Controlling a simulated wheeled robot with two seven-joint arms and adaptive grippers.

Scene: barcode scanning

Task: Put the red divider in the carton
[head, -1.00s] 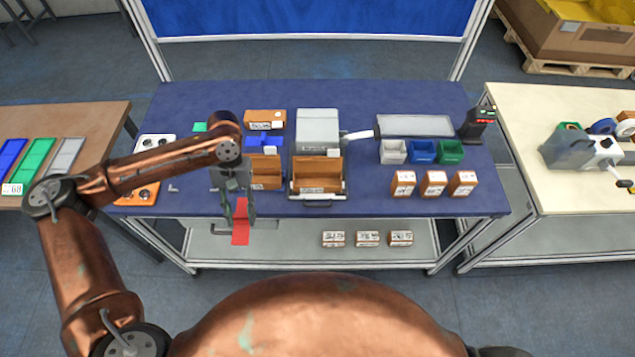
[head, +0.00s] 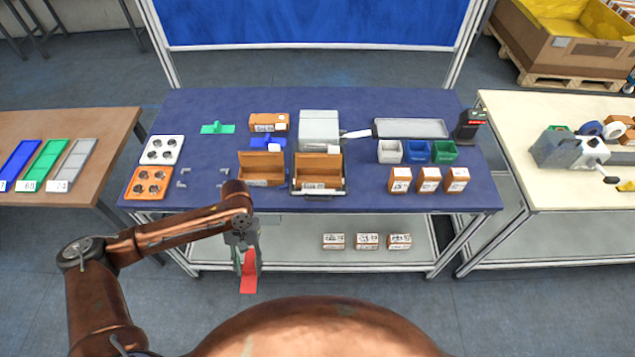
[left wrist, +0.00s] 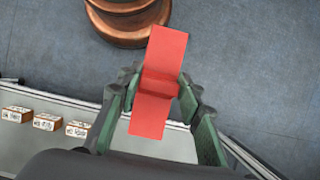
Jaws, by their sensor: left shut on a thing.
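The red divider (head: 249,274) is a bent red strip. My left gripper (head: 247,262) is shut on it and holds it in front of the table's front edge. In the left wrist view the divider (left wrist: 161,60) sits between the two green-grey fingers, with its ends sticking out beyond them. Two open brown cartons stand on the blue table: one on the left (head: 261,180), and one on the right (head: 318,181) in a grey metal holder with a front handle. Both are behind and above the gripper in the head view. My right gripper is out of view.
A grey box machine (head: 319,127) stands behind the right carton. A green piece (head: 217,128), a blue fixture (head: 267,143) and orange (head: 149,183) and white (head: 162,150) trays lie left. Bins and closed cartons (head: 429,180) stand right. The lower shelf (head: 300,238) holds several small boxes.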

